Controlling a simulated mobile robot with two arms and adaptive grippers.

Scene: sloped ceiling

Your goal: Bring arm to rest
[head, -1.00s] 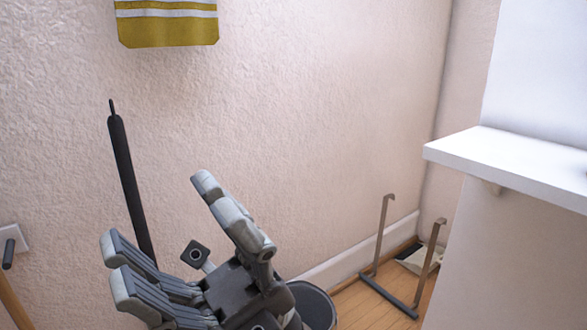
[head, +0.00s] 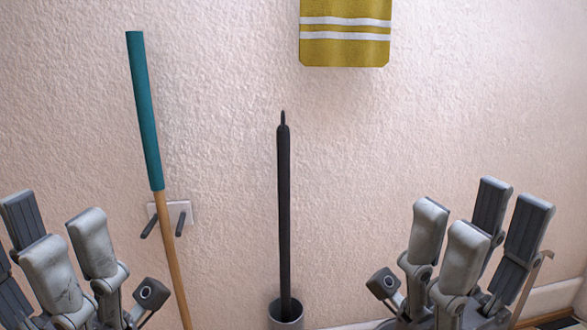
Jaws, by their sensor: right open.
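My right gripper (head: 478,225) is at the lower right of the head view, fingers pointing up. Its fingers stand apart, and nothing shows between them. My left gripper (head: 45,232) is at the lower left, partly cut off by the frame edge. Its fingers also point up and stand apart, with nothing seen in them. The arms below both grippers are mostly out of frame.
A teal-and-wood pole (head: 148,115) leans near a wall hook plate (head: 184,211), right of my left gripper. A black rod (head: 284,200) stands in a grey cylindrical holder (head: 285,315) between the grippers. A yellow striped towel (head: 345,45) hangs above.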

